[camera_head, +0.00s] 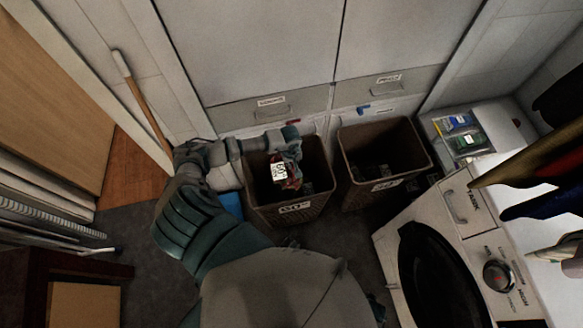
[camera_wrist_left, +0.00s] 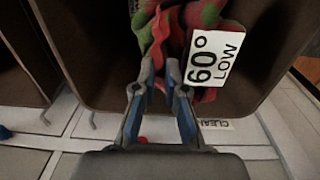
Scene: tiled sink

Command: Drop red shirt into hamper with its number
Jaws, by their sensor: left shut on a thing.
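My left gripper (camera_head: 290,136) is over the left brown hamper (camera_head: 317,203) and shut on the red shirt (camera_head: 293,184). The shirt hangs down within the hamper's opening in the head view. In the left wrist view the shirt (camera_wrist_left: 176,40), red with green patches, hangs from the fingertips (camera_wrist_left: 160,72), with the hamper wall around it. The left hamper's front label (camera_head: 295,207) appears to read 60°. A second brown hamper (camera_head: 424,158) stands to its right; its label (camera_head: 387,184) is too small to read surely. My right gripper does not show.
A front-loading washer (camera_head: 464,200) stands at the lower right, with dark and coloured clothes (camera_head: 545,165) hanging above it. Labelled drawers (camera_head: 275,108) are behind the hampers. A wooden-handled tool (camera_head: 148,115) leans at the left. Dark floor (camera_head: 140,230) lies open at the left.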

